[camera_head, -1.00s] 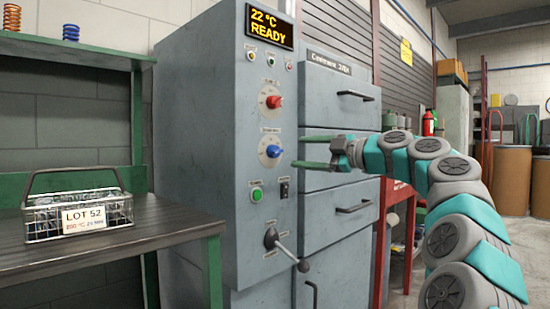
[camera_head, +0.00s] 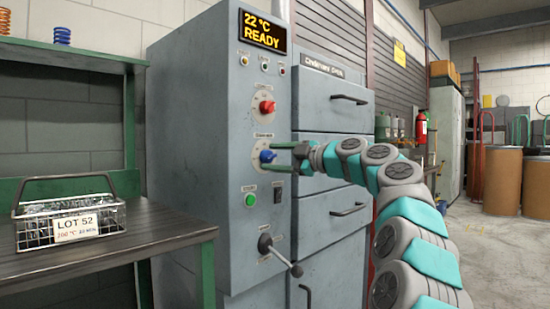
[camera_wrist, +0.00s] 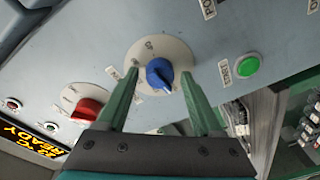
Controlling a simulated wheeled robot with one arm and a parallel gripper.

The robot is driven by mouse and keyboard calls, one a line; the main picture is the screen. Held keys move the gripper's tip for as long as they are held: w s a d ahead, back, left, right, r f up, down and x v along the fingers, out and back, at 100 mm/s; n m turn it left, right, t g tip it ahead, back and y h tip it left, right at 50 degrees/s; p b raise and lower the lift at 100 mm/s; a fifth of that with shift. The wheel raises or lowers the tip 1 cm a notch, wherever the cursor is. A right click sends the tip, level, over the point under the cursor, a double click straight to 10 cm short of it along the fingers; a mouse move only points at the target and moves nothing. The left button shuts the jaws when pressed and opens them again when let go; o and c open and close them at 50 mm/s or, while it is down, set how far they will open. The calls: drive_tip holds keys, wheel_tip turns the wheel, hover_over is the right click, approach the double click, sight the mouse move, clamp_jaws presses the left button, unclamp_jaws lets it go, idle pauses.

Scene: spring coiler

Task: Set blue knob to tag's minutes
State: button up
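The blue knob (camera_head: 267,156) sits on a pale round dial on the grey oven's control panel. My gripper (camera_head: 273,157) reaches it from the right, with one green finger above the knob and one below. In the wrist view, the blue knob (camera_wrist: 160,73) is between the open fingertips of my gripper (camera_wrist: 159,77), with gaps at both sides. Its white pointer mark faces the lower right there. The lot tag (camera_head: 77,226) on the wire basket reads LOT 52 and 200 °C; its minutes figure is too blurred to be sure of.
The red knob (camera_head: 266,107) is above the blue one, the green button (camera_head: 250,200) and black switch (camera_head: 277,194) below. A lever (camera_head: 282,256) juts out lower down. The display (camera_head: 262,31) reads 22 °C READY. The wire basket (camera_head: 37,235) stands on the left table (camera_head: 150,232).

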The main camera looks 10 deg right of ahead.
clamp_jaws()
idle(0.3)
